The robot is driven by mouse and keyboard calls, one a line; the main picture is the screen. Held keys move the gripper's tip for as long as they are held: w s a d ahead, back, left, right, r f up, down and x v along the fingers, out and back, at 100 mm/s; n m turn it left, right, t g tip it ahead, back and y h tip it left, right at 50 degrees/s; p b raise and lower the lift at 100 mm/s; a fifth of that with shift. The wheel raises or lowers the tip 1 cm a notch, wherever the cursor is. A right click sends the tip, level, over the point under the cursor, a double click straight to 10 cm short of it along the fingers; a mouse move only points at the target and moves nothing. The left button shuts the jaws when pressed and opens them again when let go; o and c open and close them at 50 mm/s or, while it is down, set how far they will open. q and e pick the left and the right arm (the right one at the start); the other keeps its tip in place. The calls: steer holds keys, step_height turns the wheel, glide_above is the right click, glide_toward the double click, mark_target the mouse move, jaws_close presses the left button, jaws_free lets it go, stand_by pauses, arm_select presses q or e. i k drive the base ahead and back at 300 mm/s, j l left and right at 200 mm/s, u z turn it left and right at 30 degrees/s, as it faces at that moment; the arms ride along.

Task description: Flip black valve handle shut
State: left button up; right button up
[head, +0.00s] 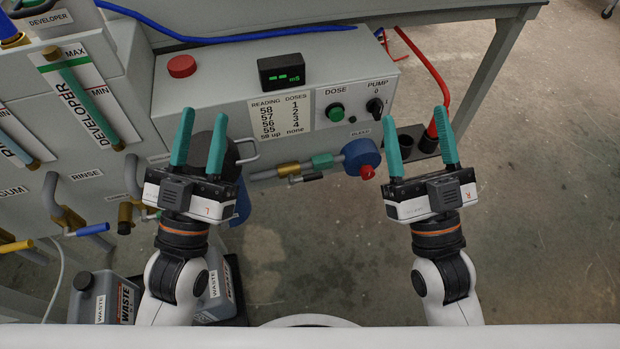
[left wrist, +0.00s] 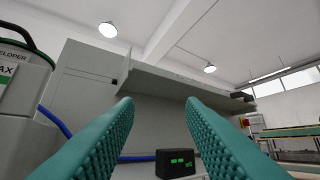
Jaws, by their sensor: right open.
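A thin black handle (head: 306,178) lies just below a horizontal pipe with a brass valve body (head: 287,169) and a green fitting (head: 322,161), under the front of the grey dosing box. It looks roughly in line with the pipe; its exact angle is hard to tell. My left gripper (head: 203,117) is open and empty, left of the valve, covering part of the machine front. Its two green fingers also show well apart in the left wrist view (left wrist: 160,105). My right gripper (head: 415,116) is open and empty, right of the valve, near a black holder.
A red hose (head: 440,110) enters the black holder (head: 405,140) at right. Other valves with yellow (head: 16,246) and blue (head: 92,230) handles are at left. Waste canisters (head: 100,297) stand below. Floor at right is clear.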

mark_target(307, 177)
steer(key=i+l+u, duration=0.1)
steer(key=l+u, duration=0.2)
steer(key=l, duration=0.4)
steer(key=l+u, duration=0.25)
steer(key=l, duration=0.4)
